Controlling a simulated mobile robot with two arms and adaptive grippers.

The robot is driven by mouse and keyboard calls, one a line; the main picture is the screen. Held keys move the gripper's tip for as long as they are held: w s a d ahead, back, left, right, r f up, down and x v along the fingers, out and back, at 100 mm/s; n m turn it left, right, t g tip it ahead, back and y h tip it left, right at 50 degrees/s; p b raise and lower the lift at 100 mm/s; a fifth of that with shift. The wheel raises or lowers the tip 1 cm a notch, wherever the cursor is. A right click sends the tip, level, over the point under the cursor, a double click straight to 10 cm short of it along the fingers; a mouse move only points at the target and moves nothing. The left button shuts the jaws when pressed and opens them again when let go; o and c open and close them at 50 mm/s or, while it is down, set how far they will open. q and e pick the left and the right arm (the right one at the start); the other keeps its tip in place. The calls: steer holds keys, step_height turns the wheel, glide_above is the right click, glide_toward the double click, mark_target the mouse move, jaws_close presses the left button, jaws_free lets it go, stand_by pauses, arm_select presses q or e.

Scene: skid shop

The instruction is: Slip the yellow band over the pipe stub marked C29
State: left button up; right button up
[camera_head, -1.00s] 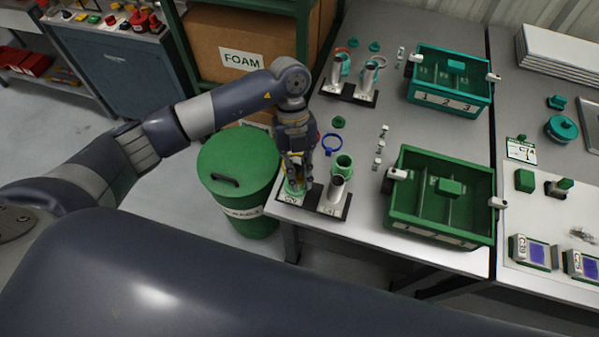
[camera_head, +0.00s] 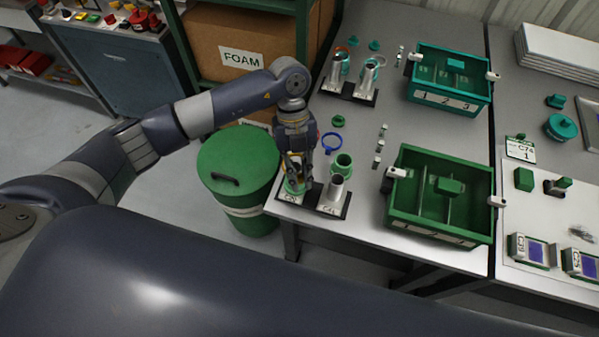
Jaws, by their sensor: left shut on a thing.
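My left gripper (camera_head: 296,180) points down over the left end of the near black base, at the front left corner of the table. It is shut on the yellow band (camera_head: 293,157), of which only a small part shows between and behind the fingers. The pipe stub at that end, with a label (camera_head: 290,197) that seems to read C29, is mostly hidden by the fingers. A green ring-like part (camera_head: 291,188) shows low around the fingertips. I cannot tell whether the band is around the stub or above it. My right gripper is not in view.
Beside it stands a bare metal stub (camera_head: 335,190), with a green collar (camera_head: 343,163) behind. A blue ring (camera_head: 331,141) and a green cap (camera_head: 338,121) lie close by. A green divided bin (camera_head: 400,225) is to the right. A green drum (camera_head: 238,160) stands left of the table.

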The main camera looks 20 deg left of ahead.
mark_target(299, 181)
arm_select(q)
steer(key=shift+f, duration=0.1)
stand_by(0.4)
steer(key=shift+f+b, duration=0.55)
steer(key=shift+f, duration=0.1)
steer(key=shift+f, duration=0.25)
steer(key=shift+f, duration=0.2)
stand_by(0.6)
steer(key=shift+f+b, duration=0.25)
steer(key=shift+b, duration=0.15)
steer(key=shift+f, duration=0.1)
stand_by(0.5)
stand_by(0.7)
steer(key=shift+f, duration=0.2)
stand_by(0.6)
